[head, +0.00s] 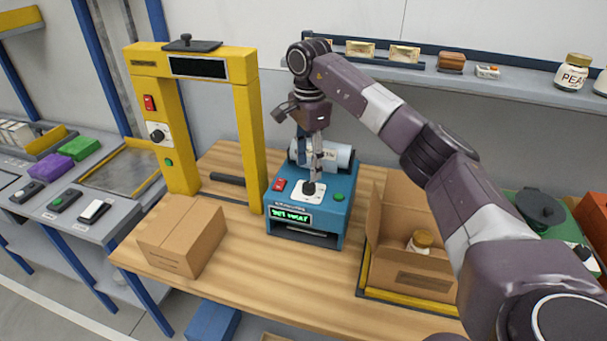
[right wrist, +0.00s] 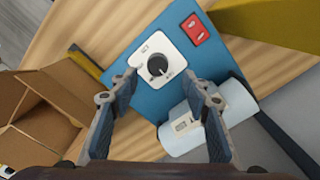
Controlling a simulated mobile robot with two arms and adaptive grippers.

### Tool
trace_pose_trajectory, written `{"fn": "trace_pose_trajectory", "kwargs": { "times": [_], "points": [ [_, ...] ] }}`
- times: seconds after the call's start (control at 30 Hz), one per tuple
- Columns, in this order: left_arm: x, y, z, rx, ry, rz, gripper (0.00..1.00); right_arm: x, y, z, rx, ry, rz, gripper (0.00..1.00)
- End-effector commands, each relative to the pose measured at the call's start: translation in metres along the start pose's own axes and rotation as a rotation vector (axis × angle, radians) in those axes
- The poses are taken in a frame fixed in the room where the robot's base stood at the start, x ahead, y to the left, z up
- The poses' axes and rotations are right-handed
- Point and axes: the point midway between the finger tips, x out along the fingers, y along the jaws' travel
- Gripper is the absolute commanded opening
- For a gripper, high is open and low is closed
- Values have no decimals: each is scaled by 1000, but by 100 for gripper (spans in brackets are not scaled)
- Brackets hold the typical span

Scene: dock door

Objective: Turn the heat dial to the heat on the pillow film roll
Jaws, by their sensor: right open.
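The blue machine (head: 335,215) stands on the wooden table with a lit green display on its front, its text too small to read surely. Its heat dial (head: 309,189) is a black knob on a white plate; it also shows in the right wrist view (right wrist: 157,66). The pale film roll (head: 338,157) lies at the machine's back; in the right wrist view the roll (right wrist: 178,135) bears a label too small to read. My right gripper (head: 312,176) points down just above the dial, open, its fingers (right wrist: 158,84) apart with nothing between them. My left gripper is not in view.
A red switch (head: 279,185) and a green button (head: 339,197) flank the dial. A yellow frame (head: 250,140) stands left of the machine. A closed carton (head: 182,235) is at the front left, an open carton (head: 412,270) with a jar at the right. A shelf (head: 480,80) runs behind.

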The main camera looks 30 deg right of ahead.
Motion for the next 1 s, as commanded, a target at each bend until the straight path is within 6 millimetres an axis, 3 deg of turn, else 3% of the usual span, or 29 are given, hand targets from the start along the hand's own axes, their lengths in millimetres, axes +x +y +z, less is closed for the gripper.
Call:
{"fn": "trace_pose_trajectory", "kwargs": {
  "times": [0.1,0.27,0.37,0.63,0.7,1.0],
  "points": [
    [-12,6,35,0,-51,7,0,19,1,0,0,0,4,44],
    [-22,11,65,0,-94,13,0,42,1,1,-1,-1,2,44],
    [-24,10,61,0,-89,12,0,51,0,1,-1,-2,0,44],
    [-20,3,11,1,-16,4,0,56,0,1,-1,-1,-2,44],
    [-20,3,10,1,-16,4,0,56,0,1,-1,-1,-2,44],
    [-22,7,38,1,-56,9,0,56,0,1,-1,-2,-2,11]
  ]
}}
